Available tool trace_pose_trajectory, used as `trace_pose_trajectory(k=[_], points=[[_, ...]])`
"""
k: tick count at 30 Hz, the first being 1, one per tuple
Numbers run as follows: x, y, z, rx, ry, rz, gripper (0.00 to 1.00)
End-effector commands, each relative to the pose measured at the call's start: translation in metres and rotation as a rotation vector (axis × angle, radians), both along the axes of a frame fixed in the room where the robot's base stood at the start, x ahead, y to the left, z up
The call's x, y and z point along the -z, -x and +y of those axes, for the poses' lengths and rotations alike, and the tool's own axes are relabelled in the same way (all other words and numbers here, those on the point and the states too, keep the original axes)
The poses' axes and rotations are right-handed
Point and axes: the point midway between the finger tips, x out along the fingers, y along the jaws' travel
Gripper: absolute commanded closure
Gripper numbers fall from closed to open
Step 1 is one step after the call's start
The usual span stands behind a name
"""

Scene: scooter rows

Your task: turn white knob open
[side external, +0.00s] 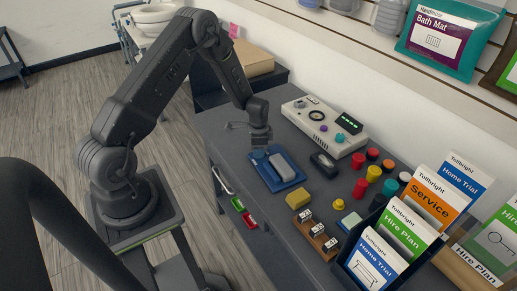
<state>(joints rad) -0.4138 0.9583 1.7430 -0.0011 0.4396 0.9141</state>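A cream control box (325,128) with a green-lit display lies on the grey bench, right of my gripper. Its top carries several small knobs, among them a dark one, a purple one and a green one. A pale round knob with a dark ring (316,115) sits near the middle of the box; I cannot tell for sure that it is the white knob, or how it is turned. My gripper (260,143) points down above a blue tray (284,184), left of the box and apart from it. Its fingers are too small and dark to tell open from shut.
A grey rounded block (283,166) lies on the blue tray. A dark oval device (324,164), a yellow block (298,198) and several coloured buttons and cylinders stand to the right. A brochure rack (350,240) fills the front right. A shelf wall stands behind the bench.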

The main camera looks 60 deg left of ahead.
Motion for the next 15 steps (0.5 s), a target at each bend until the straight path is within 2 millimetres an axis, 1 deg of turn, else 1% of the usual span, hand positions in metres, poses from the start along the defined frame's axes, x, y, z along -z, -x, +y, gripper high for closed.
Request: trace_pose_trajectory(k=[1, 6, 7, 15], points=[[-0.0001, 0.0, 0.0, 0.0, 0.0, 0.0, 0.71], [-0.0002, 0.0, 0.0, 0.0, 0.0, 0.0, 0.87], [-0.0002, 0.0, 0.0, 0.0, 0.0, 0.0, 0.88], [-0.0002, 0.0001, 0.0, -0.032, 0.0, 0.0, 0.88]])
